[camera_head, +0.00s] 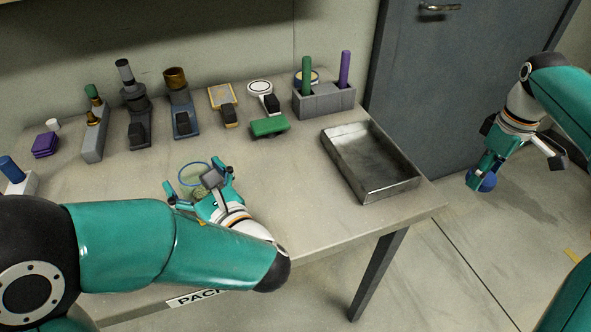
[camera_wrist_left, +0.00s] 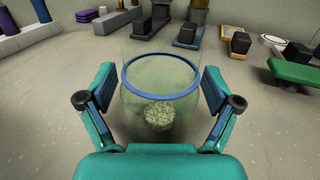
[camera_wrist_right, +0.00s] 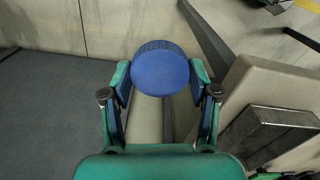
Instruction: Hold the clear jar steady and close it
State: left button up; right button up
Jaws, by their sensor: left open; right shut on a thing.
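The clear jar (camera_wrist_left: 160,95) stands upright on the table with a blue ring around its mouth and a pale speckled lump inside. In the head view the jar (camera_head: 194,174) is partly hidden by my left gripper (camera_head: 198,190). My left gripper (camera_wrist_left: 160,100) is open, with one finger on each side of the jar; I cannot tell whether they touch it. My right gripper (camera_wrist_right: 160,82) is shut on a round blue lid (camera_wrist_right: 160,74). It holds the lid (camera_head: 483,181) off the table to the right, above the floor.
A metal tray (camera_head: 408,184) sits at the table's right end. Behind the jar stand a green block (camera_head: 269,126), a grey holder (camera_head: 325,103) with green and purple sticks, and several tools on stands. A purple block (camera_head: 45,145) is at the left. The table between jar and tray is clear.

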pick_arm(q)
jog(key=shift+w+a, duration=0.25)
jog(key=shift+w, duration=0.05)
jog(key=c, duration=1.2)
jog(key=shift+r, duration=0.2)
pick_arm(e)
jog(key=shift+r, duration=0.1)
pick_arm(q)
notch_tip(320, 180, up, 20)
jog(key=p, duration=0.4)
jog(key=shift+f, duration=0.15)
pick_arm(e)
notch_tip(320, 180, up, 4)
jog(key=shift+f, duration=0.1)
